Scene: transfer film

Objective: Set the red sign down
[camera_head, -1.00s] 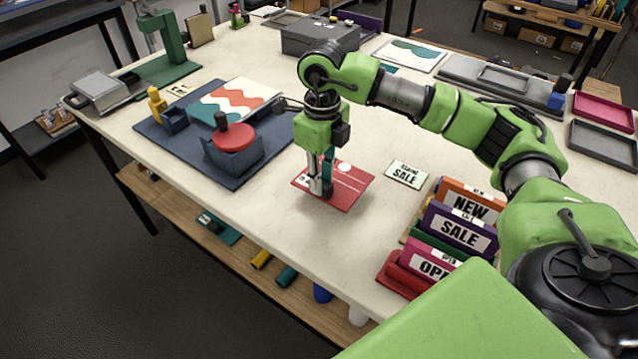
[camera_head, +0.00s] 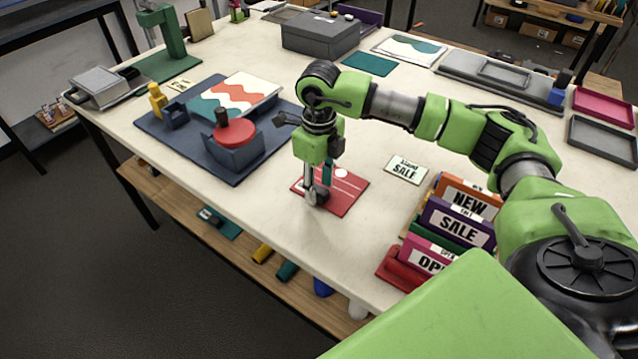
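The red sign (camera_head: 348,187) has white marks on its face and lies flat, at or just above the pale tabletop near its front edge. I cannot tell whether it touches the table. My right gripper (camera_head: 317,197) points down at the sign's left part, its fingers close together and apparently shut on it. The fingers hide part of the sign, and their contact is small in this view. My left gripper is not in view.
A rack of signs (camera_head: 456,228) stands right of the red sign, with a small SALE card (camera_head: 407,170) behind it. A blue board (camera_head: 183,147) bearing a red-topped fixture (camera_head: 233,137) is at left. Bare tabletop lies in front.

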